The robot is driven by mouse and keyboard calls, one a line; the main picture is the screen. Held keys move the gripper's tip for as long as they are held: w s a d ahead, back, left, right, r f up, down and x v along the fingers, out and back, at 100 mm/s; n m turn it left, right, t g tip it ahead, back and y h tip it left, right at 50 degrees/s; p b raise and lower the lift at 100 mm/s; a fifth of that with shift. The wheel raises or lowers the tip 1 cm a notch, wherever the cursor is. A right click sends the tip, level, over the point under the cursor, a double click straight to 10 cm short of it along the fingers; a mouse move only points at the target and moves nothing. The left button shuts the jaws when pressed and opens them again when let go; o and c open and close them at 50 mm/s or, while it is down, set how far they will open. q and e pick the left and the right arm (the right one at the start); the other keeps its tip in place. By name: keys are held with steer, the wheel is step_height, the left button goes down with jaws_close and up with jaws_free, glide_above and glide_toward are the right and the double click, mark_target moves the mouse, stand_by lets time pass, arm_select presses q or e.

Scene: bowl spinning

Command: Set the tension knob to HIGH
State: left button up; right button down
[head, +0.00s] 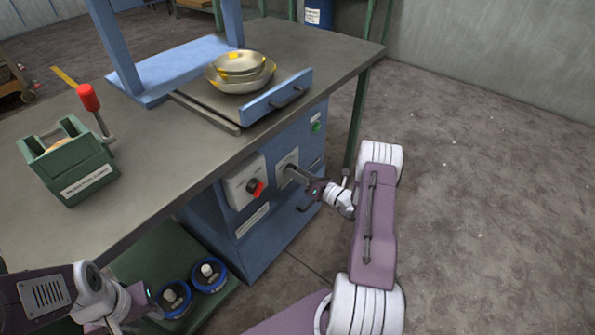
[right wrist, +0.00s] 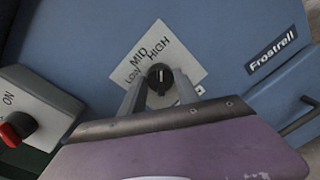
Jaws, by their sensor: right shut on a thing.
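The tension knob (right wrist: 160,77) is a black round knob on a white plate (right wrist: 182,58) lettered LOW, MID and HIGH, fixed to a blue cabinet front. Its pale pointer mark points up in the right wrist view, toward the HIGH lettering; the exact alignment is hard to tell. My right gripper (right wrist: 158,88) is shut on the knob, one finger on each side. In the head view this gripper (head: 294,172) reaches the same plate (head: 283,158) and mostly hides the knob. My left gripper (head: 132,302) is at the lower left, away from the cabinet; its fingers are unclear.
A grey switch box with a red knob (head: 255,186) sits left of the plate. A green box (head: 70,165) stands left. Floor at right is clear.

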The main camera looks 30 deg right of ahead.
stand_by(0.4)
steer(key=c, duration=0.9)
jaws_free()
steer(key=p+v, duration=0.3)
steer(key=v, duration=0.6)
steer(key=shift+s+d, duration=0.1)
steer(key=shift+s, duration=0.05)
